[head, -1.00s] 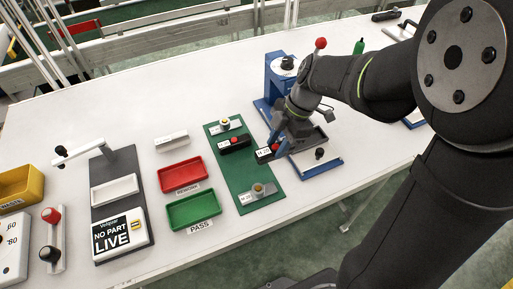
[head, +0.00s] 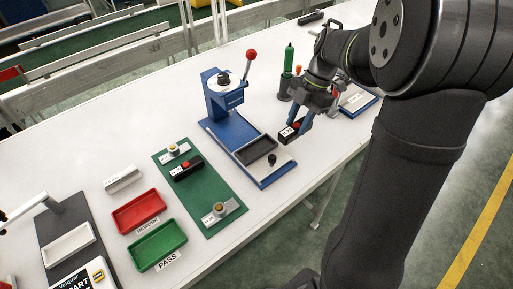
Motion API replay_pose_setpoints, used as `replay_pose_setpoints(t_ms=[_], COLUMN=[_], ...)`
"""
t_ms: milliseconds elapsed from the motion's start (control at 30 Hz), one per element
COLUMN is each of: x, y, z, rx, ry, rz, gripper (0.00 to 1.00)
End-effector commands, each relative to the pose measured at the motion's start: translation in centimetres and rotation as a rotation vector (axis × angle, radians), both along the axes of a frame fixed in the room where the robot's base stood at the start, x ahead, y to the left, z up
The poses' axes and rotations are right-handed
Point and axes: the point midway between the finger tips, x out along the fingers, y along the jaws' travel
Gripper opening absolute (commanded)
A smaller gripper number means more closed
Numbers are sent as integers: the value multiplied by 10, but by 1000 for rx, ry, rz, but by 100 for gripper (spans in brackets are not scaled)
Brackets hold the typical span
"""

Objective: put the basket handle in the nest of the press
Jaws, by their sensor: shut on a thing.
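My gripper (head: 304,118) is shut on a black basket handle (head: 289,134) with a red button and a white label. The handle appears to be held above the white table, just right of the press base. The blue press (head: 222,93) has a red-knobbed lever, raised. Its nest (head: 254,150) looks like a dark rectangular recess on the blue base, and it appears empty. The held handle is to the right of the nest, apart from it. A second black handle (head: 187,172) with a red button lies on the green mat (head: 212,186).
A red tray (head: 140,212) and a green tray (head: 158,246) stand at the left front. A green bottle (head: 288,60) in a dark holder stands behind my gripper. A white-topped blue plate (head: 358,101) lies to the right. The table's front edge is close.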

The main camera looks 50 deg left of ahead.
Motion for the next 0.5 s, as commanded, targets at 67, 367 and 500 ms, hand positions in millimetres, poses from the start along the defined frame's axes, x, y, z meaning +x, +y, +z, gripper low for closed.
replay_pose_setpoints(t_ms=[67, 367, 500], x=[-2, -40, -53], y=[6, 61, 82], z=[-5, -45, -60], rx=[-1, -3, -2], ry=[2, 3, 2], rz=[4, 6, 4], gripper=[7, 7, 7])
